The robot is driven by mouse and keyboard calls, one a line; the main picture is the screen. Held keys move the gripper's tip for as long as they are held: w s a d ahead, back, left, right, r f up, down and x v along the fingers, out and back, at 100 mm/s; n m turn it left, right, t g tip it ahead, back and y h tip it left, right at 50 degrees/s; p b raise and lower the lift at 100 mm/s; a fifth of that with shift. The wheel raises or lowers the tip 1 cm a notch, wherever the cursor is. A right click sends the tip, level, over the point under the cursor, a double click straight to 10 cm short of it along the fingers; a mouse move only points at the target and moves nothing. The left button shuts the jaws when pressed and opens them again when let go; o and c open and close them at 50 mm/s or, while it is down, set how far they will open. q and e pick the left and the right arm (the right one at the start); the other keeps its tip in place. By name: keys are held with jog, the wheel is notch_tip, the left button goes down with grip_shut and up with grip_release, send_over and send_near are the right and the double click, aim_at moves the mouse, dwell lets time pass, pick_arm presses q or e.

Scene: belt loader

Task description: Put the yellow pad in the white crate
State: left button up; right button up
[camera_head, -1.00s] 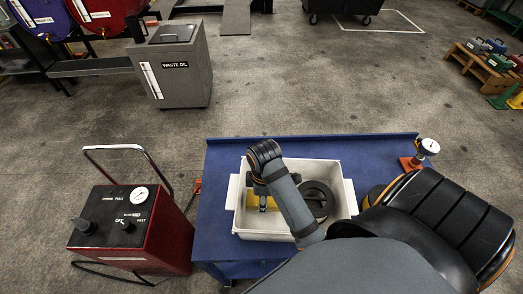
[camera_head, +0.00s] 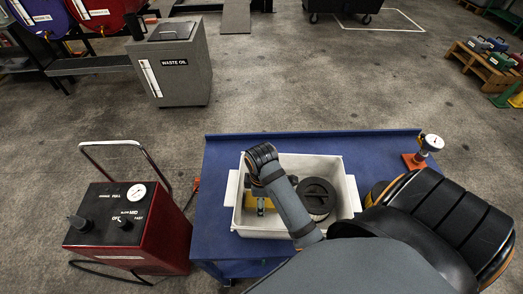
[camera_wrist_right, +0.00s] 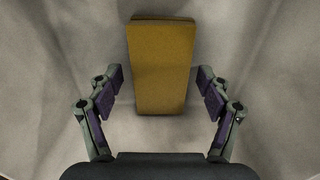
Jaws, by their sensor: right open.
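The white crate (camera_head: 349,203) stands on the blue table, with open top and pale inner walls. The yellow pad (camera_head: 248,201) lies inside it on the left, partly hidden under my right arm in the head view. My right gripper (camera_head: 261,210) reaches down into the crate over the pad, mostly hidden by the arm. In the right wrist view the yellow pad (camera_wrist_right: 161,68) lies ahead of the right gripper (camera_wrist_right: 160,92). Its fingers are open, one on each side of the pad, with a gap on both sides. My left gripper is not in view.
A round dark object (camera_head: 319,196) sits in the crate's right half. A gauge on an orange base (camera_head: 424,151) stands at the back right of the blue table (camera_head: 215,200). A red cart (camera_head: 135,225) is left of the table.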

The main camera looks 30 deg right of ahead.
jog(key=shift+r, duration=0.1)
notch_tip(320, 180, up, 12)
jog(key=p, duration=1)
jog(key=shift+p, duration=0.3)
jog(key=shift+s, duration=0.1)
